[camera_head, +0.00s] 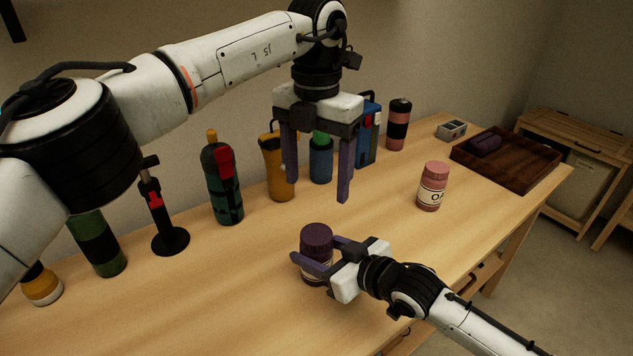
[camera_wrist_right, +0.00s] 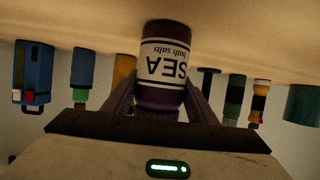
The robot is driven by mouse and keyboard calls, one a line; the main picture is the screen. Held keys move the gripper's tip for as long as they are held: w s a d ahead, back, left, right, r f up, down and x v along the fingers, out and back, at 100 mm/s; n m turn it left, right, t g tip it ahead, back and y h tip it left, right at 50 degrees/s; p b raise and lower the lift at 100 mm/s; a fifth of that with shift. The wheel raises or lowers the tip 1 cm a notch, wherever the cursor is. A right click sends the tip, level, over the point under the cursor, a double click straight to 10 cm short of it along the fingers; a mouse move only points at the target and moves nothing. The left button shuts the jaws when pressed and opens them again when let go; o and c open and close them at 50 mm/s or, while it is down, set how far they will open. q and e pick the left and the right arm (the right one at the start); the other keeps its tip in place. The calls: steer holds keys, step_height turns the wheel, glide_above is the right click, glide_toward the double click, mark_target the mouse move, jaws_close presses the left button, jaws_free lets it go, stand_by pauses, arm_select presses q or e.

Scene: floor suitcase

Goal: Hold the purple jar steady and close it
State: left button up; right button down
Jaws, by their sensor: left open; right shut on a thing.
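The purple jar (camera_head: 317,238) stands upright on the wooden table with a purple ribbed lid sitting on top of it. My right gripper (camera_head: 315,262) is shut around the jar's body, below the lid. In the right wrist view the jar (camera_wrist_right: 163,62) appears upside down between the fingers, with a white label reading "SEA bath salts". Whether the lid is tight cannot be told. My left gripper (camera_head: 316,172) is open and empty, pointing down above the table, behind and higher than the jar. Its fingers are well apart and touch nothing.
A pink jar (camera_head: 433,186) stands right of the left gripper. Several bottles and flasks, among them a green-red bottle (camera_head: 222,184) and a yellow flask (camera_head: 277,168), line the wall side. A dark wooden tray (camera_head: 520,172) lies at the far right. Table front left is clear.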

steer(key=c, duration=0.7)
jaws_free()
steer(key=shift+o, duration=0.2)
steer(key=v, duration=1)
steer(key=shift+p, duration=0.3)
steer(key=shift+s+d, duration=0.1)
